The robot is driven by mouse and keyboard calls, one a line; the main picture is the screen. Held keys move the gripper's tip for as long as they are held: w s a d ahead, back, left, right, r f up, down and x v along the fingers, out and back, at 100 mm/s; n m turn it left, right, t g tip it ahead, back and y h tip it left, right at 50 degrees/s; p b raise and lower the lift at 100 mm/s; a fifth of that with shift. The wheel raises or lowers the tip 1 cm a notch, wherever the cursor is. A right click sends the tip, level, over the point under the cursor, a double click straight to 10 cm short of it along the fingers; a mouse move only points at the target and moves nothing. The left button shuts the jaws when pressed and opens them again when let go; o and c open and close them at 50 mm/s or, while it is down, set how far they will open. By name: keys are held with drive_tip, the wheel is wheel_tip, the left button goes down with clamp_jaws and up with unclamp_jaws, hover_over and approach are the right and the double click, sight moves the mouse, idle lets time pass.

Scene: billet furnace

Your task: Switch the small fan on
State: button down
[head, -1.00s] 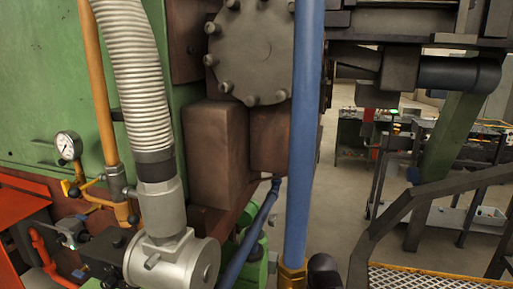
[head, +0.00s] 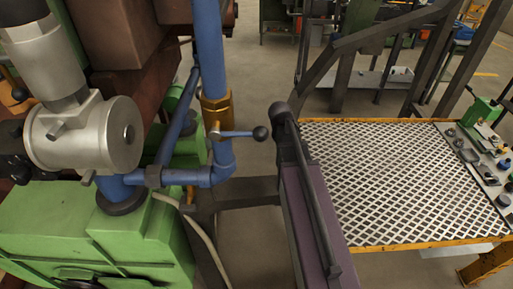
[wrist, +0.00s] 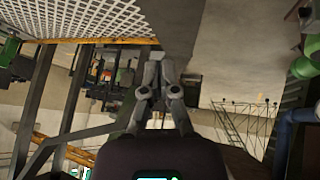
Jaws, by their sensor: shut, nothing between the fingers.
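I cannot make out the small fan or its switch in either view. My gripper (wrist: 157,60) shows in the middle of the wrist view, its two grey fingers together at the tips with nothing between them. It points into open space, apart from anything I can identify. The wrist view looks upside down and its background is dark and small.
At the left are a blue pipe (head: 208,50), a black-knobbed valve lever (head: 240,133) and green machinery (head: 95,235). Floor shows behind.

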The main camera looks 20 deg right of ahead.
drive_tip(key=w+d+f+m+t+h+b, duration=0.25)
drive_tip(key=w+d+b, duration=0.4)
drive_tip(key=d, duration=0.55)
drive_tip(key=w+d+f+m+t+h+b, duration=0.1)
drive_tip(key=w+d+f+t+h+b, duration=0.25)
drive_tip(key=w+d+b, duration=0.6)
drive_tip(key=f+m+t+b, duration=0.1)
drive_tip(key=f+b, duration=0.2)
drive_tip(key=b, duration=0.1)
drive_tip(key=w+f+m+t+y+b, duration=0.1)
drive_tip(key=f+b, duration=0.3)
drive_tip(key=w+f+m+t+b, duration=0.1)
drive_tip(key=f+b, duration=0.2)
drive_tip(key=b, duration=0.2)
drive_tip(key=shift+d+f+y, duration=0.2)
drive_tip(key=shift+f+y, duration=0.1)
drive_tip(key=shift+t+y, duration=0.3)
drive_tip(key=shift+t, duration=0.3)
drive_tip(key=a+f+b, duration=0.1)
drive_tip(key=f+b, duration=0.1)
drive_tip(key=w+a+f+b, duration=0.1)
drive_tip(key=a+f+b, duration=0.1)
drive_tip(key=shift+w, duration=0.2)
drive_tip(key=a+f+n+h+b, duration=0.1)
drive_tip(key=a+f+n+b, duration=0.4)
drive_tip(key=a+f+b, duration=1.3)
drive_tip(key=a+b, duration=0.1)
drive_tip(key=a, duration=0.3)
drive_tip(key=shift+s, duration=0.15)
drive_tip(key=shift+a, duration=0.2)
